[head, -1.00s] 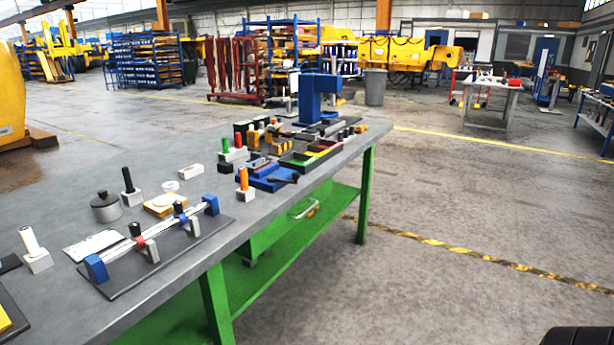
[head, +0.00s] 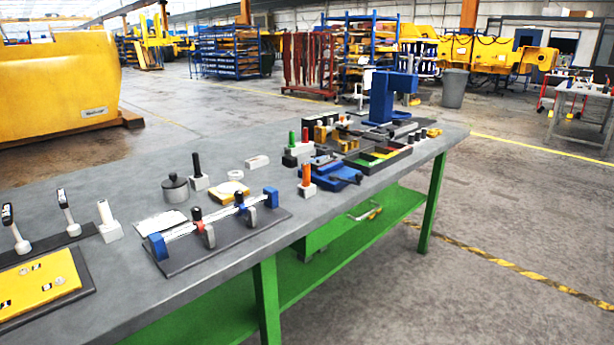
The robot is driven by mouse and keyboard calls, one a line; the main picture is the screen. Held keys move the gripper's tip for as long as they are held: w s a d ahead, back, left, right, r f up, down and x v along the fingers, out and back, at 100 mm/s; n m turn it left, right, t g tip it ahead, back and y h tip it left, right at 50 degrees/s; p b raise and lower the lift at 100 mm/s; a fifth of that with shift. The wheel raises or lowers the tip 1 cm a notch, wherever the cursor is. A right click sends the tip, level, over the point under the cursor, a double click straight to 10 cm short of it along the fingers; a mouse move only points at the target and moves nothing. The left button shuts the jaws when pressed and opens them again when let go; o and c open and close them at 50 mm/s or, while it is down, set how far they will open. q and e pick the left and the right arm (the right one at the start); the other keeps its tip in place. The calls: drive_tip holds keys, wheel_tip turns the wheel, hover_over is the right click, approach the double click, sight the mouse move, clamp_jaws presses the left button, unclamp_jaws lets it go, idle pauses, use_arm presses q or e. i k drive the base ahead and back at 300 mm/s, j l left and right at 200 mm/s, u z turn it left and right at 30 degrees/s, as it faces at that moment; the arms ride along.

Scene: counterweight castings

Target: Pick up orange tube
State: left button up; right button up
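The orange tube (head: 306,172) stands upright in a small white block (head: 307,189) near the front edge of the workbench (head: 200,298). It is just left of a blue vise-like tool (head: 338,177). No gripper is in the head view, so I cannot see where either one is relative to the tube.
A rail fixture with blue end clamps (head: 216,227) lies nearer on the bench. A black tube (head: 196,165), a green tube (head: 292,138) and a white tube (head: 105,213) stand in blocks. A yellow plate (head: 38,288) lies at lower left. Floor right of the bench is clear.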

sight(306, 183)
drive_tip(key=i+l+u, duration=0.5)
drive_tip(key=i+l, duration=1.05)
drive_tip(key=l+u, duration=0.1)
drive_tip(key=l, duration=0.45)
drive_tip(key=k+l+u, duration=0.15)
drive_tip(key=l, duration=0.4)
drive_tip(key=k+l+u, duration=0.1)
drive_tip(key=l, duration=0.45)
